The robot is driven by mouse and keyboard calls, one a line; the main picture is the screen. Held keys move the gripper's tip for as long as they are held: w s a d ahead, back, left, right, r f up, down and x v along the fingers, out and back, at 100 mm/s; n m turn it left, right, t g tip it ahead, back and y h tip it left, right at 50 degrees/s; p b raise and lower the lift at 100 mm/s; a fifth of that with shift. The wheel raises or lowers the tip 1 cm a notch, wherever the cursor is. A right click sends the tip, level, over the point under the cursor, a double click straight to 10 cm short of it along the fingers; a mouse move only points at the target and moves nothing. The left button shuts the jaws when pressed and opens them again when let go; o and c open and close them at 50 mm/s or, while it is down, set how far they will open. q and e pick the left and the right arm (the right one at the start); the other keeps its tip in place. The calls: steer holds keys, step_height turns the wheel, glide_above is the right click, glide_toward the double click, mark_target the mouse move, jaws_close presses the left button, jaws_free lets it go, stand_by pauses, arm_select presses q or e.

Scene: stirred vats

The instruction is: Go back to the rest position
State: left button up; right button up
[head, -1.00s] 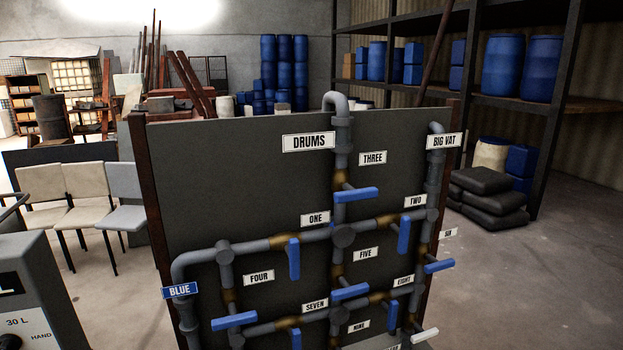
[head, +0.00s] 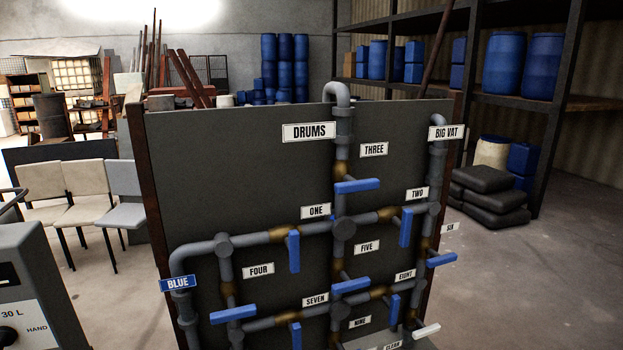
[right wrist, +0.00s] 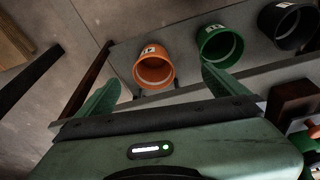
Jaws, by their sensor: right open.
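My right gripper (right wrist: 160,92) shows in the right wrist view with its two green fingers spread wide apart and nothing between them. Beyond the fingers, an orange cup (right wrist: 154,70) and a green cup (right wrist: 219,46) stand on a grey surface. The orange cup appears between the fingers in the picture, and the green cup is past the right finger; neither is held. Neither gripper shows in the head view, and my left gripper is in no view.
A dark panel (head: 240,160) with grey pipes, blue valve handles and labels fills the middle of the head view. A grey machine (head: 40,285) marked 30 L stands at the left. Chairs (head: 75,192) are behind it. A black cup (right wrist: 288,24) stands right of the green one.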

step_height(320, 180, down, 16)
steer(key=s+b, duration=0.2)
steer(key=s, duration=0.1)
steer(key=s+d+f+g+b, duration=0.2)
steer(key=s+d+f+b, duration=0.1)
steer(key=s+f, duration=1.4)
step_height(320, 180, down, 4)
steer(key=shift+d+r+b, duration=0.15)
steer(key=shift+b, duration=0.55)
